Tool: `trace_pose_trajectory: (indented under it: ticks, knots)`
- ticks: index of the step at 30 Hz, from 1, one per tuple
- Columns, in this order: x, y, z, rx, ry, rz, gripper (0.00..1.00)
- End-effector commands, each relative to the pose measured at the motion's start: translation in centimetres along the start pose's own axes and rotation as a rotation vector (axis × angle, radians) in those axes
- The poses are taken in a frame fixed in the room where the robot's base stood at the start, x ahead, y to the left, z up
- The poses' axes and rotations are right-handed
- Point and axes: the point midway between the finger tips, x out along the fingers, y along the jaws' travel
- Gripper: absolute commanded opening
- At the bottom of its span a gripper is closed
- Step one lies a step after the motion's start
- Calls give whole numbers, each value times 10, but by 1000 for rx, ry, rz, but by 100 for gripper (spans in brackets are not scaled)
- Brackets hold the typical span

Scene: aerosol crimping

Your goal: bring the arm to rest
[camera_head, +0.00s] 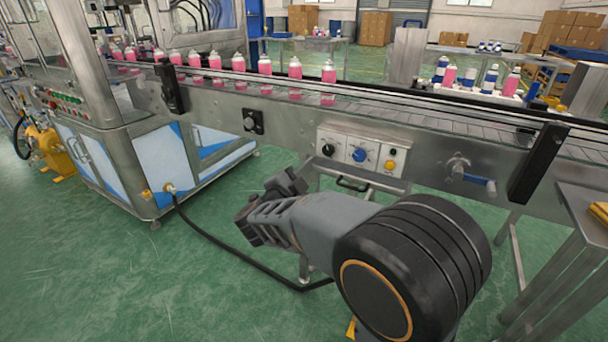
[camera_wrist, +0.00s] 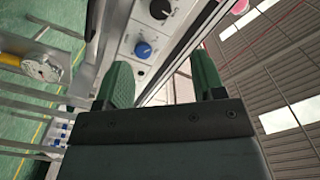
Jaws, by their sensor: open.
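My arm reaches from the lower right of the head view toward the conveyor's control panel (camera_head: 361,157). The gripper looks apart from the panel, but the exact gap cannot be told.
The conveyor (camera_head: 420,115) runs across behind my arm, carrying pink bottles (camera_head: 295,72). A blue-handled valve (camera_head: 474,178) sticks out from its side. A crimping machine (camera_head: 95,160) stands at left, with a black hose (camera_head: 235,243) on the floor. A metal table (camera_head: 575,225) is at right.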

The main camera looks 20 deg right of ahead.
Motion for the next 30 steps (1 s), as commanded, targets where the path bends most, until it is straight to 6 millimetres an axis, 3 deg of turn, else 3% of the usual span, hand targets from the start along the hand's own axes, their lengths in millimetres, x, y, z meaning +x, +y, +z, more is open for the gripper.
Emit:
trace_pose_trajectory:
  ticks: [11, 14, 17, 21, 24, 27, 30]
  knots:
    - [1, -5, -2, 0, -13, -8, 63]
    - [2, -24, -9, -7, -80, -48, 63]
    - [-1, -58, -20, -37, -222, -129, 63]
    - [-20, -110, -38, -158, -506, -279, 63]
    - [-45, -131, -53, -300, -717, -366, 63]
    - [-73, -135, -72, -476, -911, -415, 63]
    - [-98, -125, -97, -665, -1080, -418, 63]
